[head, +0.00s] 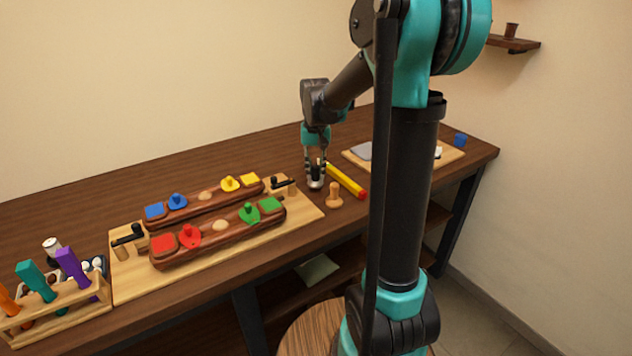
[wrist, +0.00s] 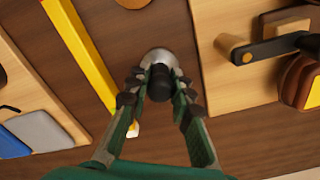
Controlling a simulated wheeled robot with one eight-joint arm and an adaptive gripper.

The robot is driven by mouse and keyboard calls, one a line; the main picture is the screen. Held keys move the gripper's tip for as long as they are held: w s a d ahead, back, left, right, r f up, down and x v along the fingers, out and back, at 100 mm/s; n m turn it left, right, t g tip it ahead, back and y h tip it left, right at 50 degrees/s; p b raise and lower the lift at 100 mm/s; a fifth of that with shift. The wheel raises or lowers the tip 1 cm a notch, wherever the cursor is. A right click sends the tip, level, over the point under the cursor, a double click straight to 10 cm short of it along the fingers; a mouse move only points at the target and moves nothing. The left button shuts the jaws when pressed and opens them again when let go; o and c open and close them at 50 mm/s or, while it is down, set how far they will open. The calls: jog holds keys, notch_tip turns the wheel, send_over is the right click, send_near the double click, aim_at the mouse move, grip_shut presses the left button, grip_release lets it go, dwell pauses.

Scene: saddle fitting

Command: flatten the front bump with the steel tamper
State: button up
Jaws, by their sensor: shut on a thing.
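My gripper (head: 316,165) is shut on the dark handle of the steel tamper (head: 315,183), right of the fitting board. The tamper's silver base points down at the table; I cannot tell if it touches. In the wrist view the tamper (wrist: 158,57) sits upright between the fingers. Two dark-red wooden rails lie on the board. The front bump (head: 221,225) is a pale round mound mid-length on the front rail (head: 205,241), between the red and green pieces. The back rail (head: 190,212) has a similar bump (head: 205,196).
A wooden knob-shaped tool (head: 334,196) and a yellow bar with a red end (head: 346,181) are close to the tamper. Black-handled clamps (head: 129,236) (head: 284,183) stand at the board's ends. A tool rack (head: 60,301) is front left. Another board (head: 449,158) lies right.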

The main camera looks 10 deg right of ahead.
aim_at(315, 165)
jog(key=shift+r, duration=2.05)
